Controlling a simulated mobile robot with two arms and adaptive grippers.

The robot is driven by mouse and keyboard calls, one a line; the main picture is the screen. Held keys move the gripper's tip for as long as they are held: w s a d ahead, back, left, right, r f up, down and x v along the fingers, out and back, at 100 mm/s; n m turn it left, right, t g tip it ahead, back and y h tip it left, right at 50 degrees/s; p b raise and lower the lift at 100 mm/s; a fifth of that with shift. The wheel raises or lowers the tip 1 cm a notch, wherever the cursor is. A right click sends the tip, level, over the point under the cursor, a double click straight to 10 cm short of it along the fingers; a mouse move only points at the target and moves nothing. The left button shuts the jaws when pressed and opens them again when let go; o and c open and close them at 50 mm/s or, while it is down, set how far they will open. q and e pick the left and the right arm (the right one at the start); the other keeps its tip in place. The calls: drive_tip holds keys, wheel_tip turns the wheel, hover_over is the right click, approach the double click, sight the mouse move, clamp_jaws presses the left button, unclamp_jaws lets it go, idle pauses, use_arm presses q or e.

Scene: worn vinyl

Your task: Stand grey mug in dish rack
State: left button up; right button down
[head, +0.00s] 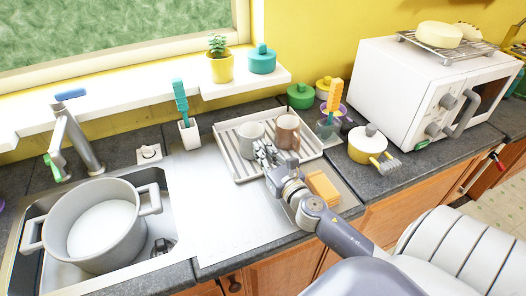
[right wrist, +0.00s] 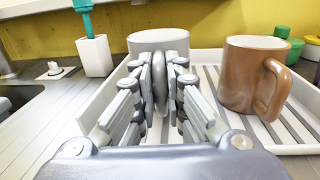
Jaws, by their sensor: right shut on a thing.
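The grey mug (head: 250,134) is upright within the outline of the dish rack (head: 224,150), at its left part. My right gripper (head: 266,153) is shut on the mug's handle, on the near side of the mug. In the right wrist view the grey mug (right wrist: 158,40) is straight ahead, with its handle between the fingers of my right gripper (right wrist: 160,82). The fingers hide its lower part, so I cannot tell whether its base touches the rack. The rack's slatted floor (right wrist: 293,118) shows on the right. My left gripper is not in view.
A brown mug (head: 287,131) stands upright in the rack, right of the grey mug; it is close by in the right wrist view (right wrist: 250,75). An orange sponge (head: 322,187) lies in front of the rack. A pot (head: 95,225) sits in the sink. A white brush holder (head: 189,134) stands left of the rack.

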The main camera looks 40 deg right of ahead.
drive_tip(key=shift+f+b, duration=0.55)
idle(0.9)
drive_tip(key=c, duration=1.6)
unclamp_jaws()
drive_tip(key=shift+o, duration=0.2)
drive_tip(key=shift+f, duration=0.1)
drive_tip(key=shift+s, duration=0.1)
drive_tip(key=shift+s+a+b, duration=0.15)
drive_tip(key=shift+s+b, duration=0.05)
drive_tip(key=shift+s, duration=0.75)
drive_tip(key=shift+s+a+b, duration=0.15)
drive_tip(key=shift+s+b, duration=0.05)
drive_tip(key=shift+s, duration=0.7)
drive_tip(key=shift+s+a+b, duration=0.15)
drive_tip(key=shift+s+b, duration=0.15)
drive_tip(key=shift+s, duration=0.7)
drive_tip(key=shift+s+a+b, duration=0.1)
drive_tip(key=shift+s+b, duration=0.15)
drive_tip(key=shift+s, duration=0.75)
drive_tip(key=shift+s, duration=0.1)
